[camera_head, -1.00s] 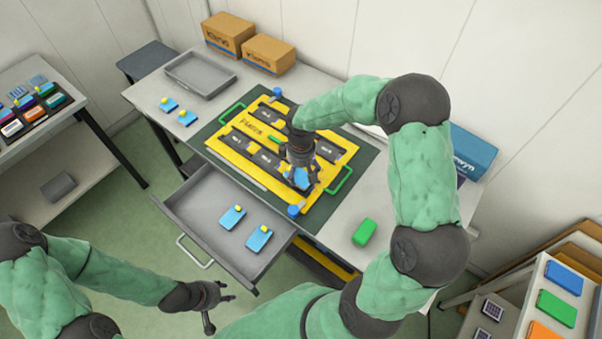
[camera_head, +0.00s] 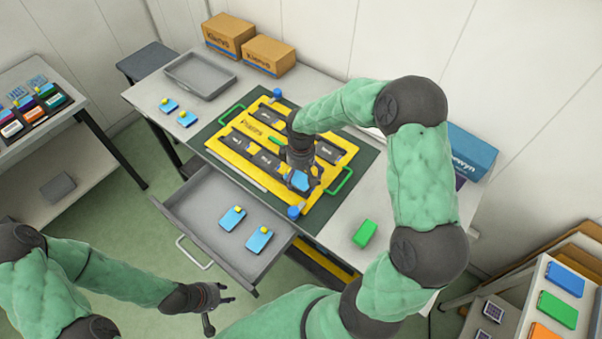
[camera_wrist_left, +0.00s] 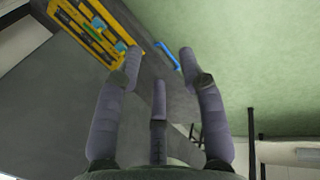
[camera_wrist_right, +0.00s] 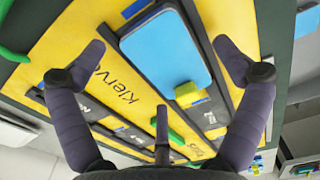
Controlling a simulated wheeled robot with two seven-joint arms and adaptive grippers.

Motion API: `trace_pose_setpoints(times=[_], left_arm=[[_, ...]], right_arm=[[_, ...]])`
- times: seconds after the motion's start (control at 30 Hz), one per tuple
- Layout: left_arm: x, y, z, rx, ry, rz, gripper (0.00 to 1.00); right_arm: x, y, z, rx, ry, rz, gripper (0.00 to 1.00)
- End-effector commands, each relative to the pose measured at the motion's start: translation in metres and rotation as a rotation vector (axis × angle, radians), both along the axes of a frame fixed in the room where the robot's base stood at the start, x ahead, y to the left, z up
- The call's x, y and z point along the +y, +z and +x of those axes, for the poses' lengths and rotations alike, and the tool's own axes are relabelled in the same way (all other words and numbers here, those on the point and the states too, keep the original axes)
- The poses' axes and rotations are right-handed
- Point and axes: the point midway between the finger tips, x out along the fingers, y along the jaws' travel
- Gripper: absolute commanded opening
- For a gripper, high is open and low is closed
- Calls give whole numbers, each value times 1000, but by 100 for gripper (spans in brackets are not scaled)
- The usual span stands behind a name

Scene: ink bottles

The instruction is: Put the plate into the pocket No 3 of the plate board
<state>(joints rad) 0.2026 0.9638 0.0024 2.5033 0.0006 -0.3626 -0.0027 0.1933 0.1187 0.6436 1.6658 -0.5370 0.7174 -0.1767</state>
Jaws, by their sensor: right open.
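The yellow plate board (camera_head: 240,150) lies on the table and has dark pockets in two rows. A light blue plate (camera_head: 300,180) with a yellow knob is at the board's front right pocket. In the right wrist view this plate (camera_wrist_right: 165,52) lies over a dark pocket, roughly in line with it; I cannot tell if it is fully seated or read that pocket's number. My right gripper (camera_head: 300,168) is above it, open, its fingers spread on both sides and apart from it. My left gripper (camera_head: 215,300) is open and empty, in front of the drawer.
An open grey drawer (camera_head: 180,205) holds two blue plates (camera_head: 232,218). Two more plates (camera_head: 187,118) lie on the table's left, near a grey tray (camera_head: 183,83). A green block (camera_head: 365,233) lies right of the board. Blue round posts (camera_head: 294,212) and green handles (camera_head: 342,181) edge the board.

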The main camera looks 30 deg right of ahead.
Motion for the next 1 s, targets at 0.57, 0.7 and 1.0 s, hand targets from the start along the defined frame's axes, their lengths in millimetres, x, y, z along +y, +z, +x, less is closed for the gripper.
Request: trace_pose_setpoints(times=[0.57,0.7,1.0], left_arm=[[0,25,0,0,0,0,40],[0,28,0,0,0,0,40],[0,29,0,0,0,0,40]], right_arm=[[0,101,1,-2,1,0,98],[0,115,1,-2,0,0,98],[0,122,0,0,0,0,98]])
